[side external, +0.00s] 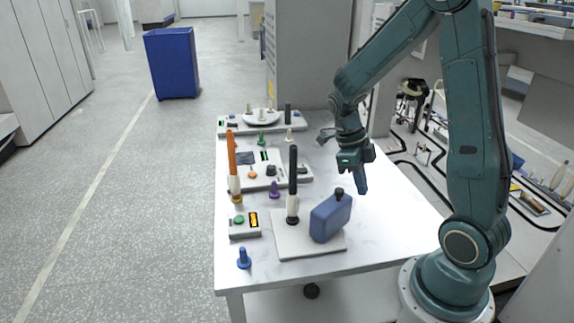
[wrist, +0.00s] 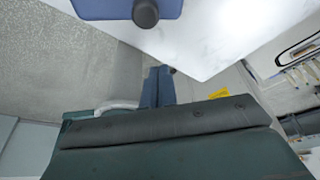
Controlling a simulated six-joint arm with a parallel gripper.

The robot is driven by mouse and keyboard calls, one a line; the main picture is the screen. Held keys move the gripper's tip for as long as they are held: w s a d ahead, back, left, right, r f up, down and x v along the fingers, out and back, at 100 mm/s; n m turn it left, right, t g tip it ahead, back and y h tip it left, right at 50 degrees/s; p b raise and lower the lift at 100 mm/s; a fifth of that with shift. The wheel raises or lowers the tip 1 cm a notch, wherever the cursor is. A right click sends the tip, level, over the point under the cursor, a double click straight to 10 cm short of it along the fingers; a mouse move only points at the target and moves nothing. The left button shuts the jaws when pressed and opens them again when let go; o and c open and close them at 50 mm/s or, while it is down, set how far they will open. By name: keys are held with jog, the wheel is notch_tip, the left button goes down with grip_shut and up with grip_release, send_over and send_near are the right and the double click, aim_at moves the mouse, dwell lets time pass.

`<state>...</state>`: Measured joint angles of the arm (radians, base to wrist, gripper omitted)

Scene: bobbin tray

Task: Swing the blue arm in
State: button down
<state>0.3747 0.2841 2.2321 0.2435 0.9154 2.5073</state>
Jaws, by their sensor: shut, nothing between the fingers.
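The most likely blue arm is a thick blue piece (side external: 331,219) with a black knob on top, standing on a white base plate (side external: 308,251) near the table's front. I cannot see a pivot on it. In the wrist view a blue piece (wrist: 105,8) with a dark round knob shows at the top edge, partly cut off. My gripper (side external: 362,190) is above the table, to the right of and behind the blue piece, pointing down and apart from it. Its blue fingers also show in the wrist view (wrist: 158,84), closed together and empty.
A black-topped post (side external: 293,185) rises from the same plate, left of the blue piece. An orange post (side external: 233,165) stands further left. A small box (side external: 244,224) with a green button and a blue peg (side external: 244,259) are at front left. The table's right side is clear.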

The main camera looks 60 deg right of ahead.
aim_at(345, 202)
jog(key=shift+w+a+f, duration=0.1)
jog(key=shift+w+f, duration=0.5)
jog(key=shift+w, duration=0.2)
jog(key=shift+w+f, duration=0.55)
jog(key=shift+w, duration=0.25)
